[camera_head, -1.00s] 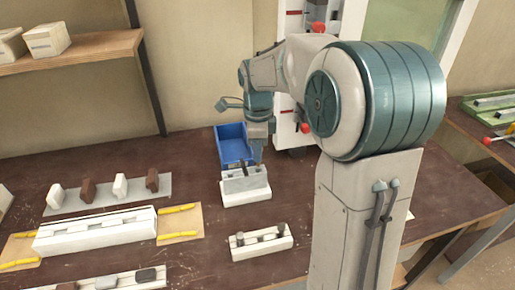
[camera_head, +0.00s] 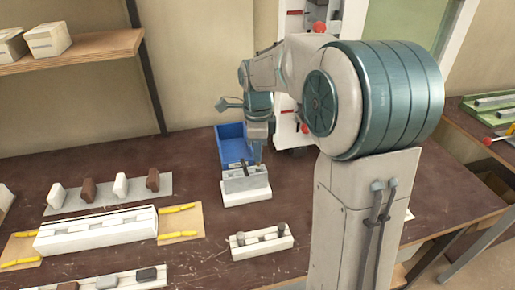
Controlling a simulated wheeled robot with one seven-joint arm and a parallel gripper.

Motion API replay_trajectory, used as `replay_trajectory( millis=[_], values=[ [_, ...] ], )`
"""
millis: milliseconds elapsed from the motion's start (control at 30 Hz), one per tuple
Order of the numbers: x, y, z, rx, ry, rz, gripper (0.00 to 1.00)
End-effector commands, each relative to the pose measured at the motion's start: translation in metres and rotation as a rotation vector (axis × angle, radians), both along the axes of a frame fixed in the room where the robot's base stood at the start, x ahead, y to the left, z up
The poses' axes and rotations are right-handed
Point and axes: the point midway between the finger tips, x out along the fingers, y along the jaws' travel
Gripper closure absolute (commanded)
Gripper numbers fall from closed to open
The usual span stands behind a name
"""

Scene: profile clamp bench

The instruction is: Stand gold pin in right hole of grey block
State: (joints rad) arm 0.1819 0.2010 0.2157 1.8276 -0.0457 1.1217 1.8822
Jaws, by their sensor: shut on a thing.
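The grey block (camera_head: 246,184) sits on a white base near the middle of the bench. A dark upright piece (camera_head: 243,167) stands at its top, left of my gripper. My gripper (camera_head: 258,161) points down just above the right end of the grey block, close to it. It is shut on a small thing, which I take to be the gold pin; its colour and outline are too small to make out. The holes of the block are too small to see, and I cannot tell whether the held thing touches the block.
A blue bin (camera_head: 232,142) stands close behind the block. A white holder (camera_head: 262,243) with dark round pieces lies in front. A long white fixture (camera_head: 95,233) and a row of brown and white pieces (camera_head: 120,185) are at left. Bare bench lies between.

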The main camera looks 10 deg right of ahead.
Motion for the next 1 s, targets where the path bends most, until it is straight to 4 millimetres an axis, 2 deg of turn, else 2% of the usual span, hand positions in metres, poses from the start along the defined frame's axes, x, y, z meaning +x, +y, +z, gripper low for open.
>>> replay_trajectory(
  millis=[1000],
  values=[
    [0.000, 0.000, -0.026, 0.000, 0.000, -0.001, 1.00]
  ],
)
